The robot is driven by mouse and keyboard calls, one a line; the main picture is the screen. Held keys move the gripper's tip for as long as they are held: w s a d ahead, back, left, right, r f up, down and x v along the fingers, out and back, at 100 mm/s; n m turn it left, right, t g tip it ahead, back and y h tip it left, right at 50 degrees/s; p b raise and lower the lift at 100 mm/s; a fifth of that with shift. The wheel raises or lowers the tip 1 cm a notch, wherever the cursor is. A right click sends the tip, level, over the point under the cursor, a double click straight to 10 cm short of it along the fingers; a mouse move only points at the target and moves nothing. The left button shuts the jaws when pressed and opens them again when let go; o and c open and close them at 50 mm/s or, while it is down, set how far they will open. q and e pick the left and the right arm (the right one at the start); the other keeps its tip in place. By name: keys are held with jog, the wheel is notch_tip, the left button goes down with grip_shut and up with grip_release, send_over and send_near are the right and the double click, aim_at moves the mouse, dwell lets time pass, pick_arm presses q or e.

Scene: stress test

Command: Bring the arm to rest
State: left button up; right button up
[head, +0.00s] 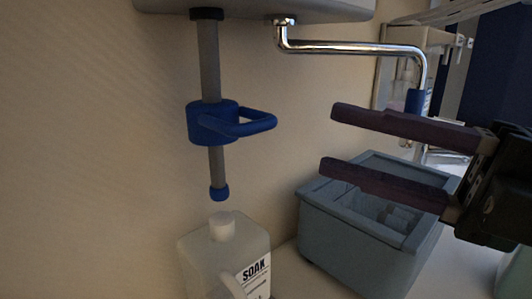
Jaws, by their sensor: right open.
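My right gripper (334,141) comes in from the right edge with its two dark fingers pointing left. The fingers are spread apart with nothing between them. They hang in front of a grey-blue bin and to the right of a blue clamp handle (212,122), apart from it. My left gripper is not in the head view.
The clamp sits on a grey vertical tube (208,65) with a blue tip. Below stands a whitish jug (198,262) labelled SOAK. The grey-blue bin (335,240) stands beside it on a pale surface. A chrome pipe (345,48) bends down at upper right.

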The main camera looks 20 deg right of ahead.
jog(key=shift+s+d, duration=0.25)
jog(key=shift+s, duration=0.05)
